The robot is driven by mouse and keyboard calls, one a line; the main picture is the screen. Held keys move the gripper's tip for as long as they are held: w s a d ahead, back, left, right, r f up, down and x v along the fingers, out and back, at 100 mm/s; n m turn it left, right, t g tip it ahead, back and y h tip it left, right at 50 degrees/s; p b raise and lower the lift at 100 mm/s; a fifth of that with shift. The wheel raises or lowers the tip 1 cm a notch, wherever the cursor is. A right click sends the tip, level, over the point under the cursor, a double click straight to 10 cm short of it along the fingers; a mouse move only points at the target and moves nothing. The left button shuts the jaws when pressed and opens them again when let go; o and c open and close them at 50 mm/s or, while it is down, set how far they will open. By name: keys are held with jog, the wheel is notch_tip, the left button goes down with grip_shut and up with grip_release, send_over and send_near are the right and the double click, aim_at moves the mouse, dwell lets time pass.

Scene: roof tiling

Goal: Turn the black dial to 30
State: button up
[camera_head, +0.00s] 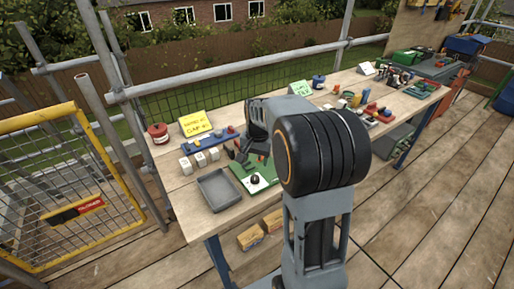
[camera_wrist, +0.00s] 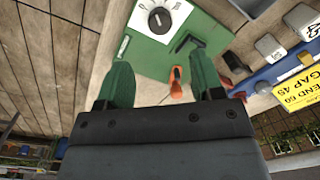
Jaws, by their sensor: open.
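The black dial (camera_wrist: 160,20) sits on a white plate with markings, fixed to a green board (camera_wrist: 150,55). A white line marks the dial; the numbers are too small to read. The dial also shows in the head view (camera_head: 255,179), at the near edge of the bench. My gripper (camera_wrist: 162,80) is open and empty, its two green fingers spread apart. In the wrist view the dial lies beyond the fingertips, apart from them. In the head view my arm partly hides the board.
A grey tray (camera_head: 219,190) is left of the board. Several pale blocks (camera_head: 200,159), a blue rail (camera_head: 210,138) and a yellow card (camera_head: 196,124) lie behind. An orange-handled tool (camera_wrist: 176,86) and a black L-shaped handle (camera_wrist: 187,41) are near my fingers.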

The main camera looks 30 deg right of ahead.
jog(key=shift+r, duration=2.3)
jog(key=s+a+n+t+p, duration=0.1)
jog(key=s+a+n, duration=0.3)
jog(key=s, duration=0.4)
jog(key=s+a+r+n+t+p, duration=0.1)
jog(key=s+a+n+t, duration=0.1)
jog(key=s+a+n, duration=0.2)
jog(key=s+a, duration=0.2)
jog(key=s, duration=0.2)
jog(key=shift+r+n, duration=0.15)
jog(key=shift+n, duration=0.25)
jog(key=shift+d, duration=0.15)
